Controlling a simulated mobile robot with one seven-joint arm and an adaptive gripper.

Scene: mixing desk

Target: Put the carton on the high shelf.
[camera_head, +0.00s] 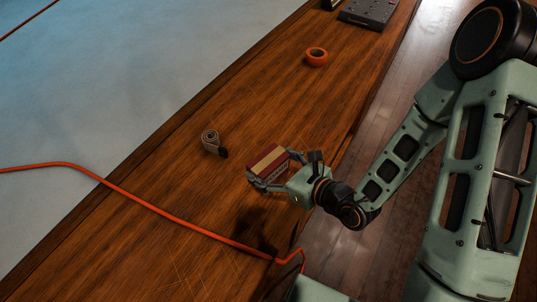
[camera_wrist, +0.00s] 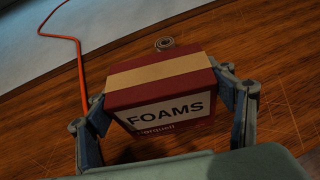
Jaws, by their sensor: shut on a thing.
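The carton (camera_head: 267,160) is a dark red box with a tan strip across its top. In the wrist view the carton (camera_wrist: 160,86) shows a white label reading "FOAMS". My gripper (camera_head: 269,172) is shut on the carton, with one finger on either side of it. In the wrist view my gripper (camera_wrist: 170,108) has its fingers against the carton's left and right sides. The carton is over the wooden desk; whether it touches the desk is hard to tell. The high shelf is not seen in either view.
An orange cable (camera_head: 150,208) crosses the desk in front. Bare wood surrounds the carton.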

